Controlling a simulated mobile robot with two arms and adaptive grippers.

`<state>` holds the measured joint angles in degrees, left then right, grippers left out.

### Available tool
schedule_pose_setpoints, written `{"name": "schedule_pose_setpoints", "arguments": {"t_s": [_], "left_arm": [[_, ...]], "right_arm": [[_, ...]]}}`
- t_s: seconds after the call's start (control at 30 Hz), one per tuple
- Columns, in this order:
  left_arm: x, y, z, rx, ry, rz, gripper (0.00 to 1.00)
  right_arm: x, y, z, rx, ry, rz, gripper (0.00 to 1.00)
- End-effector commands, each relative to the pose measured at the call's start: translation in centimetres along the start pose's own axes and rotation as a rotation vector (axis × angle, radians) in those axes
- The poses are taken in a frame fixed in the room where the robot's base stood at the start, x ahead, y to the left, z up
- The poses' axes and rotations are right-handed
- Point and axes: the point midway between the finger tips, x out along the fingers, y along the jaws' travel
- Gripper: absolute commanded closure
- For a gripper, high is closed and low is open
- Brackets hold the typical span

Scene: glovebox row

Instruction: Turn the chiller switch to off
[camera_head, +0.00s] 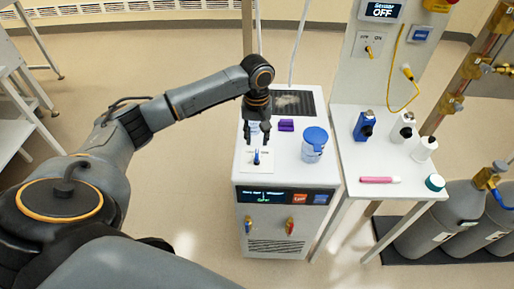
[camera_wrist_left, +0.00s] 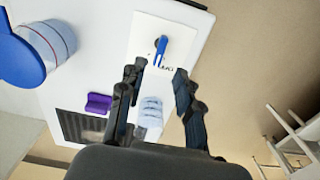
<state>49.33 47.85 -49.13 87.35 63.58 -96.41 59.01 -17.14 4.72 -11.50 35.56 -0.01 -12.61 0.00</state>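The chiller (camera_head: 285,180) is a white cabinet with a dark display on its front. A white plate on its top carries the blue chiller switch (camera_head: 256,157); the switch also shows in the left wrist view (camera_wrist_left: 161,46), just beyond my fingertips. My left gripper (camera_head: 263,137) is above the chiller top, just behind the switch in the head view. In the left wrist view my left gripper (camera_wrist_left: 160,72) has its two fingers apart with nothing held between them. The plate's lettering is partly hidden and too small to read surely. My right gripper is not in view.
A blue-lidded container (camera_head: 314,146) and a purple block (camera_head: 286,125) stand on the chiller top. A pale blue ribbed item (camera_wrist_left: 150,112) shows between my fingers in the wrist view. A white side table (camera_head: 385,160) with bottles stands right; gas cylinders (camera_head: 440,226) stand beyond it.

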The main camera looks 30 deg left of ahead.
Motion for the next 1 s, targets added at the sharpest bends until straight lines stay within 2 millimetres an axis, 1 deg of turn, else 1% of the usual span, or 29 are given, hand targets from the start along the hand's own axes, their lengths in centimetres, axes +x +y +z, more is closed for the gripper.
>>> {"name": "schedule_pose_setpoints", "arguments": {"t_s": [0.03, 0.1, 0.2, 0.3, 0.4, 0.5, 0.73, 0.77, 0.8, 0.87, 0.9, 1.0], "left_arm": [[1.0, -0.1, 0.1, 0.000, -0.003, -0.004, 0.66], [2.4, 0.0, 0.1, -0.001, -0.003, -0.002, 0.66], [4.0, 0.0, 0.1, -0.001, -0.001, -0.002, 0.66], [5.2, 0.0, 0.0, 0.001, -0.001, -0.001, 0.66], [5.9, 0.0, 0.0, 0.001, 0.001, 0.000, 0.66], [6.2, 0.0, 0.0, 0.001, 0.002, 0.000, 0.66], [6.3, 0.0, 0.0, 0.001, 0.002, 0.000, 0.66], [6.3, 0.0, 0.0, 0.001, 0.002, 0.000, 0.70], [6.3, 0.0, 0.0, 0.001, 0.002, 0.000, 0.78], [6.3, 0.0, 0.0, 0.001, 0.002, 0.000, 0.91], [6.3, 0.0, 0.0, 0.001, 0.002, 0.000, 0.99], [6.3, 0.0, 0.0, 0.001, 0.002, 0.000, 1.00]], "right_arm": [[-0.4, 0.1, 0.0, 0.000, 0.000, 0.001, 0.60], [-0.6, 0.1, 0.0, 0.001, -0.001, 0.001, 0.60], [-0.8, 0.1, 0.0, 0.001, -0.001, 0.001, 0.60], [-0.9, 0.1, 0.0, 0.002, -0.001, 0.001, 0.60], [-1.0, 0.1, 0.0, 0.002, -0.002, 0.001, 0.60], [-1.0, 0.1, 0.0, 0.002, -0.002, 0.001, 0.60], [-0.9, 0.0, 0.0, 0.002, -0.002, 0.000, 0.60], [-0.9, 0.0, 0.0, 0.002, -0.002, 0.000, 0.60], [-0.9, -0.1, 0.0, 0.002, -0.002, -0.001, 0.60], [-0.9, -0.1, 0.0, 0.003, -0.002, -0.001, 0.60], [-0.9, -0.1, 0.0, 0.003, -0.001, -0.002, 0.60], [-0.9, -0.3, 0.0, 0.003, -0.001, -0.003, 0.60]]}}
